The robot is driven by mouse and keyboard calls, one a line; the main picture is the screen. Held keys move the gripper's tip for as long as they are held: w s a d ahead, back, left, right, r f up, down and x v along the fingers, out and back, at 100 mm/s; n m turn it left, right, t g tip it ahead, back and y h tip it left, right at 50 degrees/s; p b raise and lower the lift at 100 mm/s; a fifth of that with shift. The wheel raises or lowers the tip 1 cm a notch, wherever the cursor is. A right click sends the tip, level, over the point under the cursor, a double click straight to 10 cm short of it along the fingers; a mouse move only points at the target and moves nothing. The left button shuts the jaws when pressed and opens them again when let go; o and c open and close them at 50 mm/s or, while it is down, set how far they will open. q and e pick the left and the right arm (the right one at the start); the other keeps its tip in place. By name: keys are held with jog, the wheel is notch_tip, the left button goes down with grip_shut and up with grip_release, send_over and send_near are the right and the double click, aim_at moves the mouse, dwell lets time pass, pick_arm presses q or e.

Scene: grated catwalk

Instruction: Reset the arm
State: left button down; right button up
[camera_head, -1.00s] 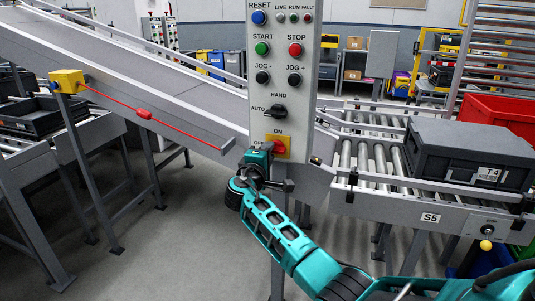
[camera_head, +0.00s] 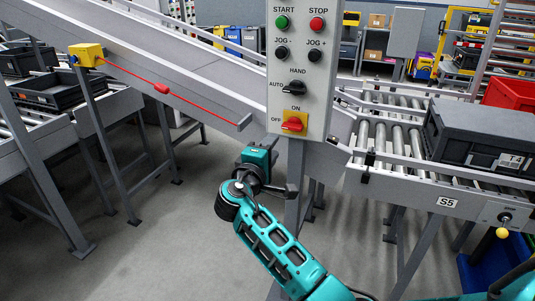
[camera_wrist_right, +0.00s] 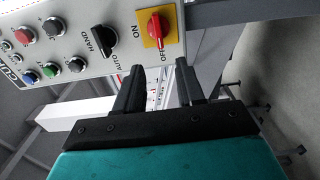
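My right gripper (camera_head: 275,182) is below the lower edge of the grey control panel (camera_head: 326,85), in front of its post. In the right wrist view its two black fingers (camera_wrist_right: 160,82) are apart with nothing between them, so it is open. The panel's red rotary switch (camera_head: 292,124) on a yellow plate is above the gripper and clear of it. Its handle lies roughly level, toward the OFF label; the switch also shows in the right wrist view (camera_wrist_right: 154,27). My left gripper is not in view.
A sloping conveyor (camera_head: 180,75) runs behind the panel. A yellow box (camera_head: 86,54) with a red pull cord is at left. A roller conveyor (camera_head: 400,135) with a dark lidded tote (camera_head: 470,150) is at right. Open floor (camera_head: 160,245) lies at lower left.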

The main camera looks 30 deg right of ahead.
jog(key=shift+v, duration=1.1)
jog(key=s+a+f+y, duration=0.2)
jog(key=s+f+y, duration=0.2)
jog(key=f, duration=0.5)
jog(key=s+a+f+y, duration=0.2)
jog(key=s+f+y, duration=0.25)
jog(key=f, duration=0.55)
jog(key=s+a+f+m+y, duration=0.2)
jog(key=s+a+f+y, duration=0.1)
jog(key=s, duration=0.5)
jog(key=s+a+f+m+y, duration=0.3)
jog(key=s+f+y, duration=0.1)
jog(key=s, duration=0.5)
jog(key=shift+a+f+m+g, duration=0.2)
jog(key=shift+a+m+g, duration=0.1)
jog(key=shift+a+g, duration=0.1)
